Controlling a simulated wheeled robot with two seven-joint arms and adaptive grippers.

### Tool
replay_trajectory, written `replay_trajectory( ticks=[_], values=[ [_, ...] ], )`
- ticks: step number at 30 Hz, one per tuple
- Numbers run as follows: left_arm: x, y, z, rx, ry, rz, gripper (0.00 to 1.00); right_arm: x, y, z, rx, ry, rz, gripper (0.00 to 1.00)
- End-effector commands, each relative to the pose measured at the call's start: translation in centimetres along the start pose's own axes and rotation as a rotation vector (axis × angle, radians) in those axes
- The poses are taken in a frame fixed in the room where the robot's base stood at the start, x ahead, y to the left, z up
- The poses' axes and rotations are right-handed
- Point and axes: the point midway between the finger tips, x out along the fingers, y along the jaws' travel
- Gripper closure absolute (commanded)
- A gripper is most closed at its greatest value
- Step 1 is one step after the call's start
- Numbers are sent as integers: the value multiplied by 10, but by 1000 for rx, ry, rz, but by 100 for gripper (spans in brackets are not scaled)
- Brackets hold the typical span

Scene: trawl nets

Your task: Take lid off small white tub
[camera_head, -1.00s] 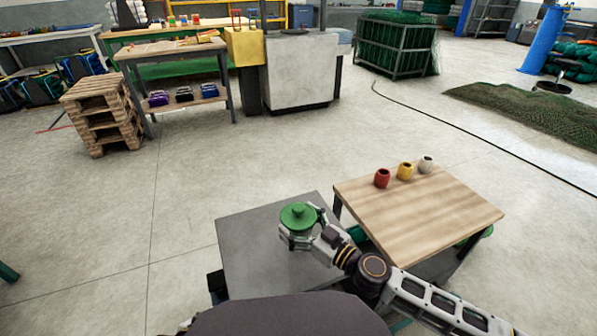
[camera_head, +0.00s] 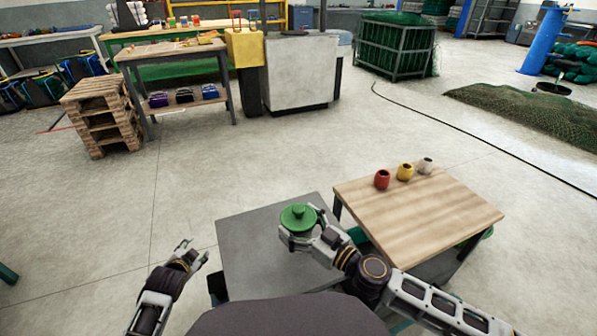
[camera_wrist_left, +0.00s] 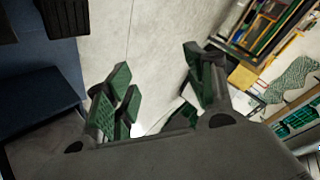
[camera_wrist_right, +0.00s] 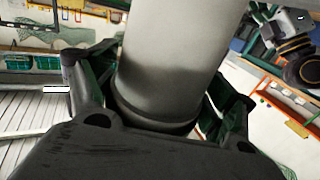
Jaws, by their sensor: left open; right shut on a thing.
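A small white tub (camera_wrist_right: 175,75) fills the middle of the right wrist view, between the fingers of my right gripper (camera_wrist_right: 160,100). In the head view a green lid with a knob (camera_head: 298,217) sits on top, and it hides most of the tub. My right gripper (camera_head: 297,238) is shut on the tub, over the grey table (camera_head: 255,265); I cannot tell whether the tub touches the table. My left gripper (camera_head: 193,252) is open and empty, left of the grey table. Its spread fingers also show in the left wrist view (camera_wrist_left: 160,90).
Stacked pallets (camera_head: 103,115) stand far left. The grey table's left part is clear.

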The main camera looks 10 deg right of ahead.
Motion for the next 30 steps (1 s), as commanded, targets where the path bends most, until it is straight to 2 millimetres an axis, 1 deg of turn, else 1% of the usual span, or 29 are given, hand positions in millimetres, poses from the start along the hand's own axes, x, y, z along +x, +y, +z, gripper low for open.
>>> replay_trajectory(
  ticks=[1,3,12,17,21,25,30],
  values=[
    [4,-9,-7,18,7,-13,46,0,0,0,0,1,0,59],
    [7,-19,-17,42,16,-26,46,0,0,0,0,0,0,59],
    [21,-55,-59,116,47,-61,46,0,0,0,0,0,0,59],
    [26,-75,-82,155,61,-80,46,0,0,0,0,0,0,59],
    [28,-91,-104,185,76,-93,46,0,0,0,0,0,0,59],
    [30,-98,-127,194,93,-81,46,0,0,0,0,0,0,59],
    [27,-90,-165,171,128,-23,46,0,0,0,0,0,0,59]
  ],
)
